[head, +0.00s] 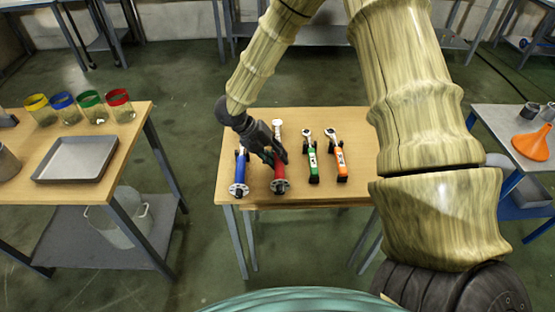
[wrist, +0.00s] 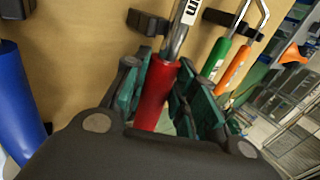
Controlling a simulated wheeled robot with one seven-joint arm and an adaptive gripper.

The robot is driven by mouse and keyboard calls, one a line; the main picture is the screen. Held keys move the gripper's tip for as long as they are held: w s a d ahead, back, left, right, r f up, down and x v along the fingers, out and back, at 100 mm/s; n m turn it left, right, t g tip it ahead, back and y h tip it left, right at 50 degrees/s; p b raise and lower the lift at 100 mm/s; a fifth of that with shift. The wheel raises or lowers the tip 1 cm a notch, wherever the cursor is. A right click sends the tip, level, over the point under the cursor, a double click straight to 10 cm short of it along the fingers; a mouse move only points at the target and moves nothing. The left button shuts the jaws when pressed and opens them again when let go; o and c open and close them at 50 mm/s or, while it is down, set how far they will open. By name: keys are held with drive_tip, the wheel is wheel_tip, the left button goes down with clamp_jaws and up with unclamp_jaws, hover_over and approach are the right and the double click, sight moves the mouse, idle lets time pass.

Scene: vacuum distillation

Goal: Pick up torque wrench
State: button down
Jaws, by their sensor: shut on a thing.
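Several wrenches lie side by side in black holders on the wooden table. The one with the red handle (head: 279,184) is under my gripper (head: 278,154). In the wrist view its red handle (wrist: 155,95) runs between the green-padded fingers of my gripper (wrist: 160,92), which are shut on it. Its silver shaft (wrist: 178,35) extends away past the fingers. A blue-handled wrench (head: 240,172) lies to the left, a green-handled one (head: 312,163) and an orange-handled one (head: 340,162) to the right. I cannot tell whether the red one is clear of its holder.
The wooden table (head: 358,118) has bare room at the right and back. A left table holds a grey tray (head: 76,159) and several jars with coloured rims, such as a red one (head: 120,104).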

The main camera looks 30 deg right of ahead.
drive_tip(key=shift+r+b, duration=0.5)
drive_tip(key=shift+r, duration=3.85)
drive_tip(key=c, duration=1.9)
unclamp_jaws()
clamp_jaws()
